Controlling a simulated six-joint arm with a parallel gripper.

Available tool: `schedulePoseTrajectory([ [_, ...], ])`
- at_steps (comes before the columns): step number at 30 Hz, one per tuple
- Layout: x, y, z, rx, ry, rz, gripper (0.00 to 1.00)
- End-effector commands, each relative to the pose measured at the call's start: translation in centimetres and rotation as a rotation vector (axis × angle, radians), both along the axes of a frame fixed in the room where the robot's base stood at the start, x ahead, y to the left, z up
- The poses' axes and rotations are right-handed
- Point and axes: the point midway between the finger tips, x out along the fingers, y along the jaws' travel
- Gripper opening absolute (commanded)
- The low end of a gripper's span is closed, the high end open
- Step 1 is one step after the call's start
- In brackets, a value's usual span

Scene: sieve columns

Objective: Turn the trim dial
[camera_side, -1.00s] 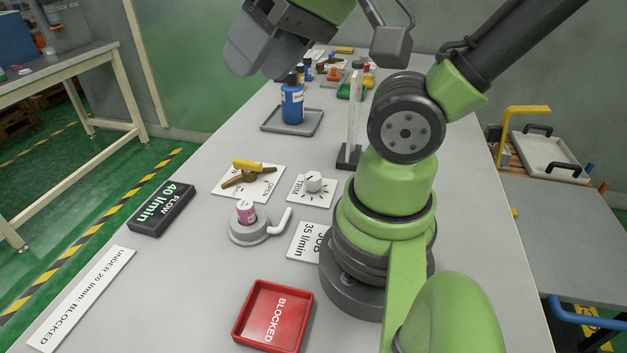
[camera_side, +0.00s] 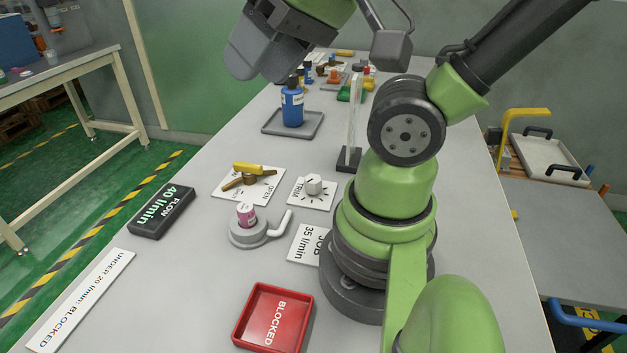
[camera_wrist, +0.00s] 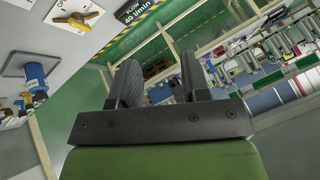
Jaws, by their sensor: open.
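The trim dial (camera_side: 313,185) is a small white knob on a white plate marked TRIM, with tick marks around it, in the middle of the bench in the side view. The flow display (camera_side: 161,212) reads 40 l/min. A card (camera_side: 309,245) reads JOB 35 l/min. My gripper (camera_side: 246,62) is raised above the far left part of the bench, well away from the dial. In the wrist view my gripper (camera_wrist: 160,80) shows its two fingers apart with nothing between them. The dial does not show in the wrist view.
A yellow-handled valve (camera_side: 250,181) on a plate stands left of the dial. In front is a grey holder (camera_side: 250,235) with a pink-labelled column. A red BLOCKED tray (camera_side: 273,318) is nearer. A clear upright panel (camera_side: 354,120) and a blue bottle (camera_side: 292,106) stand behind.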

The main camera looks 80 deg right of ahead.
Motion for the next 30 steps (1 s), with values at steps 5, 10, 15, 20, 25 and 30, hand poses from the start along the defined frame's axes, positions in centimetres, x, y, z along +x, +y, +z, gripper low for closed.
schedulePoseTrajectory([
  [5,0.0,0.0,0.0,0.0,0.0,0.0,0.43],
  [10,0.0,0.0,0.0,0.0,0.0,0.0,0.43],
  [15,0.5,-0.5,-0.3,0.007,0.025,-0.045,0.61],
  [20,2.7,-3.3,-2.3,0.055,0.142,-0.299,0.61],
  [25,4.7,-8.7,-6.3,0.144,0.305,-0.712,0.61],
  [30,4.2,-14.1,-11.5,0.247,0.446,-1.12,0.61],
])
